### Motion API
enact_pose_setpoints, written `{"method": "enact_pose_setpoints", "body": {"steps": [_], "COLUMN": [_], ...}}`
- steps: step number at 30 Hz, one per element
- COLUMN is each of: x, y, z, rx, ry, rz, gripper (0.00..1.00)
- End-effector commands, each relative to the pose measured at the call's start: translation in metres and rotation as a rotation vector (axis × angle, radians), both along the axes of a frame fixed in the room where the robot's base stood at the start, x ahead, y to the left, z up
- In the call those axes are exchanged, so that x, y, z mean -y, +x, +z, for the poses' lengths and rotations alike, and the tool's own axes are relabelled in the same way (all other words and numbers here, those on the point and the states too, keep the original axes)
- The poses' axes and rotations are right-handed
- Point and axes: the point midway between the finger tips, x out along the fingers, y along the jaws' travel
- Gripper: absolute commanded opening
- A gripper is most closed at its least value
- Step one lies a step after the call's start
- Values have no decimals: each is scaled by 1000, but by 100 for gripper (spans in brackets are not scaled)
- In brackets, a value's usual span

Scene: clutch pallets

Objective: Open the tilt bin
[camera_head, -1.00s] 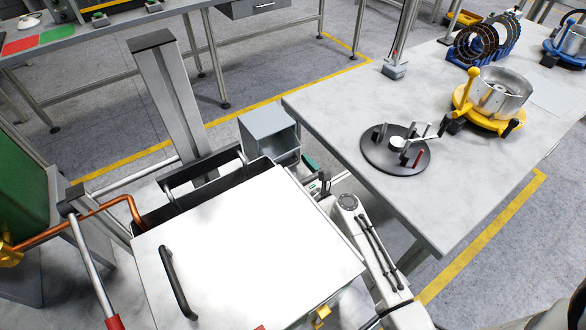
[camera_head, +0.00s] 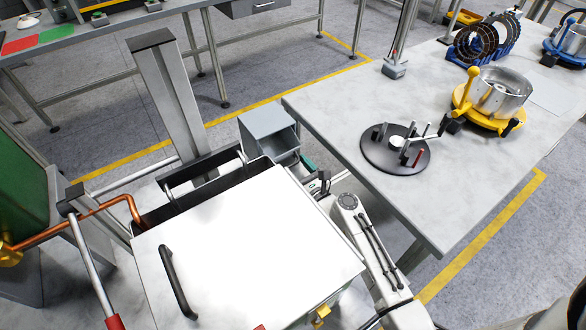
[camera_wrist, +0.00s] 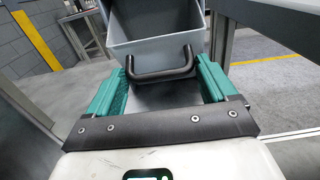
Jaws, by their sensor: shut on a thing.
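The tilt bin is a grey box (camera_head: 266,122) low down beside the table, in the middle of the head view. Its inner tray leans out of the housing towards the right. In the wrist view the grey tray (camera_wrist: 152,42) shows its open top, with a dark bar handle (camera_wrist: 160,72) on its front. My gripper (camera_wrist: 160,66) has teal fingers on either side of this handle and is shut on it. In the head view only a bit of teal finger (camera_head: 309,164) shows; my white arm hides the rest.
A grey table (camera_head: 335,130) stands close on the right of the bin. It bears a dark round fixture (camera_head: 372,152) and a yellow-based metal housing (camera_head: 494,97). A grey post (camera_head: 168,95) stands left of the bin. Open floor lies behind it.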

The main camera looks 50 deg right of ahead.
Motion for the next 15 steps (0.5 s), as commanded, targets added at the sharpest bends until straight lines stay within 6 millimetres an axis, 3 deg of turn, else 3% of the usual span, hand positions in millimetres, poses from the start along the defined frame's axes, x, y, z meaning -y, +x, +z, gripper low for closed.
{"method": "enact_pose_setpoints", "body": {"steps": [7, 15], "x": [-2, -2], "y": [-6, -8], "z": [-14, -15], "rx": [-3, -9], "ry": [1, 2], "rz": [0, -1], "gripper": [30, 30]}}
